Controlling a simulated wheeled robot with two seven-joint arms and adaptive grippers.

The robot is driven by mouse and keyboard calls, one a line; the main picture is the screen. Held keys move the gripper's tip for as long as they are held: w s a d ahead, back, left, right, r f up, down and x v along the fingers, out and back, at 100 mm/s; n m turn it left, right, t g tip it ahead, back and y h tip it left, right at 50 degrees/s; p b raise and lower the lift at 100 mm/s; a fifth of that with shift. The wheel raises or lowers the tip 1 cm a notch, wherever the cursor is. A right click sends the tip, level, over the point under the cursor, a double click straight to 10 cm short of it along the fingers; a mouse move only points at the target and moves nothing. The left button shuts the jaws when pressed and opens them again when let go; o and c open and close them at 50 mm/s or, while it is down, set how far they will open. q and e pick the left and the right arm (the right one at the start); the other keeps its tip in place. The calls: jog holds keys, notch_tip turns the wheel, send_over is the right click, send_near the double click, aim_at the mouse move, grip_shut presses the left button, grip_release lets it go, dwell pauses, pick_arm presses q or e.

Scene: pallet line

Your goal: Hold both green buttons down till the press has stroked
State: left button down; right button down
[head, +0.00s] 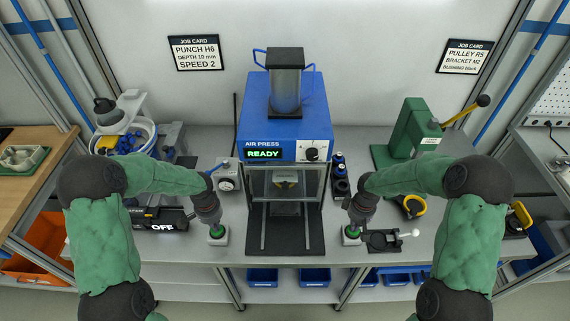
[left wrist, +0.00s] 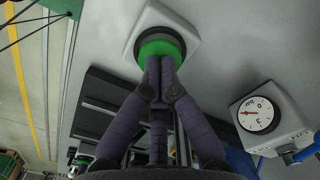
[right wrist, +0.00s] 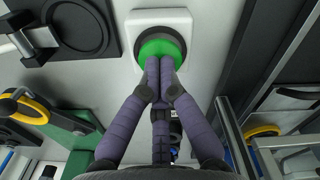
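The left green button (head: 217,231) sits in a pale box on the bench, left of the press. My left gripper (head: 214,222) is over it with its fingers together; in the left wrist view the fingertips (left wrist: 160,64) meet the green cap (left wrist: 158,48). The right green button (head: 351,231) sits right of the press. My right gripper (head: 354,222) is over it, fingers together; in the right wrist view the fingertips (right wrist: 160,64) meet the green cap (right wrist: 160,48). How far either cap is pushed in, I cannot tell. The blue air press (head: 285,115) displays READY.
A clear guard (head: 259,182) fronts the press, with a dark plate below. A gauge box (head: 228,175) stands behind the left button. A small black fixture (head: 385,240) lies right of the right button. A green hand press (head: 413,130) stands at the back right.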

pick_arm(q)
jog(key=shift+f, duration=0.15)
pick_arm(e)
jog(key=shift+f, duration=0.2)
pick_arm(q)
jog(key=shift+f, duration=0.25)
pick_arm(e)
jog(key=shift+f, duration=0.25)
dwell(2.3)
